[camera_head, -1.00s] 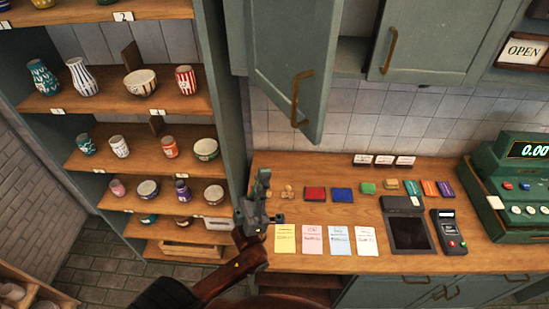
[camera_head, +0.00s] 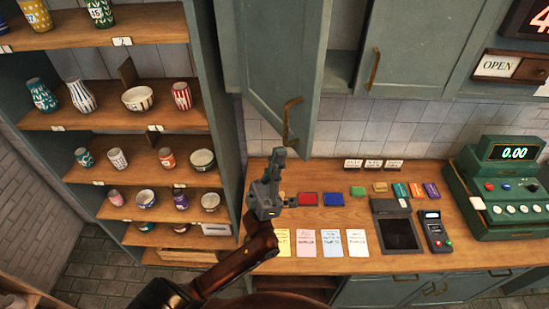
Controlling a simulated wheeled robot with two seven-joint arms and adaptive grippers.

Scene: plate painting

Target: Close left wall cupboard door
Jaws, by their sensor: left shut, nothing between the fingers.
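The left wall cupboard door (camera_head: 285,70) is grey-green and stands open, swung out toward me at the upper middle. Its brass handle (camera_head: 291,117) is near its lower edge. My left gripper (camera_head: 279,153) points upward, shut and empty, just below the door's lower edge and the handle. Whether it touches the door cannot be told. The neighbouring cupboard door (camera_head: 412,50), with its own brass handle (camera_head: 374,69), is shut. My right gripper is not in view.
A wooden counter (camera_head: 450,262) below holds coloured blocks, cards (camera_head: 331,243), a dark tablet (camera_head: 397,228), a card terminal (camera_head: 436,231) and a green cash register (camera_head: 505,180). Shelves of painted pottery (camera_head: 150,119) stand at the left. Free air lies right of the open door.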

